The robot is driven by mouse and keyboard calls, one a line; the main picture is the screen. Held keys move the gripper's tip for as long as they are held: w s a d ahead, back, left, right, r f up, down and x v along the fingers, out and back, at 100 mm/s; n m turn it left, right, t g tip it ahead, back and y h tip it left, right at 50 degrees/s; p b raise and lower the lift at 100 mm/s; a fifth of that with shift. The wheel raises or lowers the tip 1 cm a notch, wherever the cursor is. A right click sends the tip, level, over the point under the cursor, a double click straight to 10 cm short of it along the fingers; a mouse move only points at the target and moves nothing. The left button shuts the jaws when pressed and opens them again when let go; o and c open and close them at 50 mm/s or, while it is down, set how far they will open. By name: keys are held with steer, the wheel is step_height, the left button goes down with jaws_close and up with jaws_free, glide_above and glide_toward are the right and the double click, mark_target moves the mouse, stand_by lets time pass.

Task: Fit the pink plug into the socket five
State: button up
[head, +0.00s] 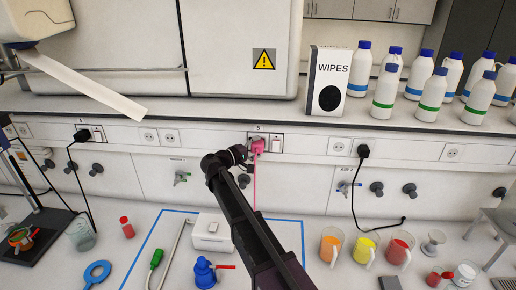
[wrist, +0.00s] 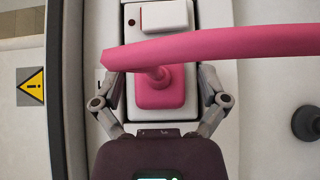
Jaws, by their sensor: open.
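The pink plug (head: 257,146) sits at the socket under the label 5 on the wall strip. In the wrist view the plug (wrist: 158,97) appears seated against the white plate of socket five (wrist: 139,44), square to it; its pins are hidden. Its pink cable (wrist: 230,45) rises toward the camera and runs off to the right; in the head view it hangs straight down. My gripper (wrist: 158,84) is open, with one finger on each side of the plug and gaps between. In the head view my gripper (head: 241,156) is just left of the plug, partly hidden by my arm.
A white switch (head: 276,144) is right of the plug. A black plug (head: 362,151) and a further black plug (head: 82,135) are in other sockets. Valve knobs (head: 376,188) stick out below the strip. Bottles and a wipes box (head: 330,82) stand on the shelf above.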

steer(key=v, duration=1.2)
stand_by(0.4)
steer(key=s+d+f+m+g+y+b, duration=0.2)
steer(key=s+d+f+g+b, duration=0.15)
steer(key=d+f, duration=0.7)
steer(key=s+d+f+m+g+y+b, duration=0.3)
steer(key=d+f, duration=0.4)
steer(key=d, duration=0.6)
steer(key=s+d+f+m+g+y+b, duration=0.1)
steer(key=s+d+f+g+y+b, duration=0.1)
steer(key=s+d+f+y, duration=0.2)
steer(key=s+d+f+m+g+y+b, duration=0.2)
steer(key=s+d+f+y, duration=0.3)
steer(key=s+f, duration=0.3)
steer(key=shift+s+f+g+b, duration=0.25)
steer(key=shift+s+g+b, duration=0.25)
steer(key=shift+s, duration=1.15)
